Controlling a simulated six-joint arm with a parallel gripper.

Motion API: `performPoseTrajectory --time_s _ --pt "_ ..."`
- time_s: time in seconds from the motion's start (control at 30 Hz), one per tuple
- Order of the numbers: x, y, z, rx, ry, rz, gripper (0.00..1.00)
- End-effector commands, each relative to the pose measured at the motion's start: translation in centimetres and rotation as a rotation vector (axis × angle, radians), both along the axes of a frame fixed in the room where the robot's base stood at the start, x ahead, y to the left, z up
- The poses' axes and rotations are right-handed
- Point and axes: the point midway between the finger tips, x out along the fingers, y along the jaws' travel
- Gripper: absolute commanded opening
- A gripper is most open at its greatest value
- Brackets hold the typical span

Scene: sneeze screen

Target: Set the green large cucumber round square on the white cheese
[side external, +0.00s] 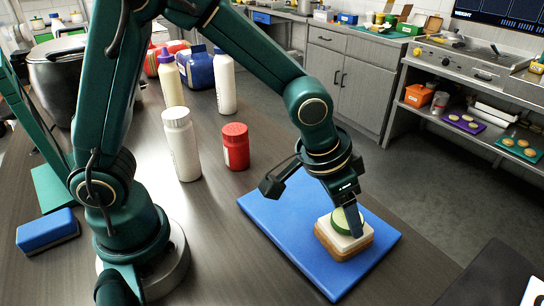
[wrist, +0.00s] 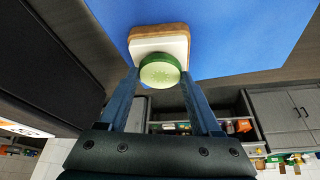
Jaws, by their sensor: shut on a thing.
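The green cucumber round (side external: 346,219) is between the fingers of my gripper (side external: 354,216), right at the white cheese. The white cheese (side external: 338,239) is a pale square slice lying on a brown bread slice (side external: 342,251) on the blue board. In the wrist view the cucumber round (wrist: 160,71) shows its pale cut face and green rim between my fingertips (wrist: 160,74). The cheese (wrist: 172,46) lies just beyond it. My gripper is shut on the round. I cannot tell whether the round touches the cheese or hangs slightly above it.
The blue board (side external: 283,231) lies on the dark counter with free room around the bread. A red bottle (side external: 236,146) and a white bottle (side external: 182,144) stand behind the board to the left. A blue sponge (side external: 47,231) lies at far left.

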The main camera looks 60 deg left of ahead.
Motion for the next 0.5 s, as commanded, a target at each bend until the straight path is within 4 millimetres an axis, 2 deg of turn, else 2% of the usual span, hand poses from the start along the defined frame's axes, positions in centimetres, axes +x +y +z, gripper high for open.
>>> performPoseTrajectory --time_s 0.3,0.33,0.4,0.5 --pt "-0.04 0.01 -0.45 0.001 0.002 0.0 0.13" --pt "-0.04 0.01 -0.45 0.001 0.002 0.0 0.73" --pt "-0.03 0.01 -0.45 0.001 0.002 0.0 0.99" --pt "-0.02 0.01 -0.43 0.0 0.001 0.0 1.0"
